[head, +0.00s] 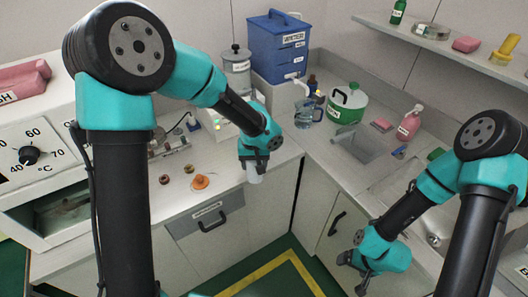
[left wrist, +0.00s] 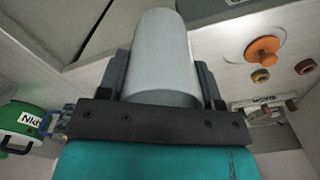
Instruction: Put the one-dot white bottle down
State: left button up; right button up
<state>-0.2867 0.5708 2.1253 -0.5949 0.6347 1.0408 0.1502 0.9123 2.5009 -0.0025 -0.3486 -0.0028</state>
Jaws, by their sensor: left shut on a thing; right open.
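My left gripper (head: 254,167) is shut on a pale white bottle (head: 255,176), whose lower end shows below the fingers near the counter's front edge. In the left wrist view the white bottle (left wrist: 160,58) sits between both fingers. No dots can be seen on the side that shows. The bottle appears to be held above the worktop, not resting on it. My right gripper (head: 358,276) is low at the right, in front of the cabinet doors, open and empty. The white counter (head: 228,190) lies beside and behind the held bottle.
An orange piece (head: 201,182) and two small brown rings (head: 164,179) (head: 189,168) lie on the left counter.

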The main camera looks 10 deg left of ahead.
pick_arm(q)
jog(key=shift+s+d+f+n, duration=0.3)
jog(key=shift+s+d+n, duration=0.4)
jog(key=shift+s+d, duration=0.2)
jog(key=shift+w, duration=0.15)
jog(key=w+a+f, duration=0.1)
jog(key=w+a, duration=0.2)
jog(key=w, duration=1.1)
jog(key=shift+w+a+f, duration=0.2)
jog(key=shift+w+a, duration=0.15)
jog(key=shift+w+a+f, duration=0.1)
jog(key=shift+w+f, duration=0.05)
jog(key=shift+f, duration=0.75)
jog(key=shift+w+f, duration=0.15)
jog(key=shift+f, duration=0.75)
